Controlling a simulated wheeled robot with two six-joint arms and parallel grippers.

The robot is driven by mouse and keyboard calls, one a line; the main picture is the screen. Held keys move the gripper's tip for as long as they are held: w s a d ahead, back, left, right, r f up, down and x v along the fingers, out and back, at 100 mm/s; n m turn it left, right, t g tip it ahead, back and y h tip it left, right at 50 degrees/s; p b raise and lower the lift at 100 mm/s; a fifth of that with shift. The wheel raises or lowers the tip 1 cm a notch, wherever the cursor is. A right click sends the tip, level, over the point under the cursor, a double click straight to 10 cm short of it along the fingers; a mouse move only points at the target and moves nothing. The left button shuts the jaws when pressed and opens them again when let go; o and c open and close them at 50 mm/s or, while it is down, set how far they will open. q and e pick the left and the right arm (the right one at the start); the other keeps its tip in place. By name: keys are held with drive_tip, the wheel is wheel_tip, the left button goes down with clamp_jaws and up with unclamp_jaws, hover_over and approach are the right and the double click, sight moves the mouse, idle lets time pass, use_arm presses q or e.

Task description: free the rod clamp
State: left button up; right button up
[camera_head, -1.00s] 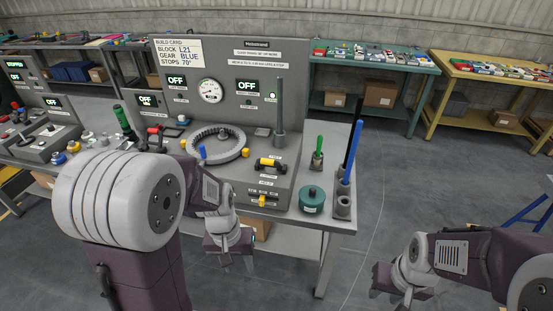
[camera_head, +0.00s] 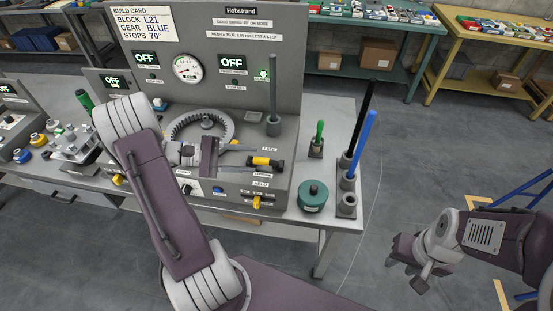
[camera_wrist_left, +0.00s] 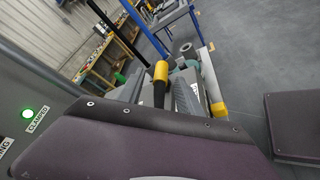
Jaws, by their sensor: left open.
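A small yellow lever (camera_head: 257,201) sits on the block's front. My right gripper (camera_head: 405,258) hangs over the floor, away from the bench.
A ring gear (camera_head: 201,125) sits behind my left arm. To the right stand a green-handled tool (camera_head: 318,134), a teal round canister (camera_head: 313,195), and a blue rod (camera_head: 362,142) and a black rod (camera_head: 361,112) in holders.

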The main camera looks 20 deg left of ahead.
sight(271, 161)
use_arm(q)
drive_tip(key=p+x, duration=0.1)
drive_tip(key=x, duration=0.7)
drive_tip(key=shift+s, duration=0.1)
drive_tip(key=shift+s+a, duration=0.15)
drive_tip(key=shift+a, duration=0.05)
clamp_jaws()
drive_tip(key=shift+r, duration=0.1)
idle(0.7)
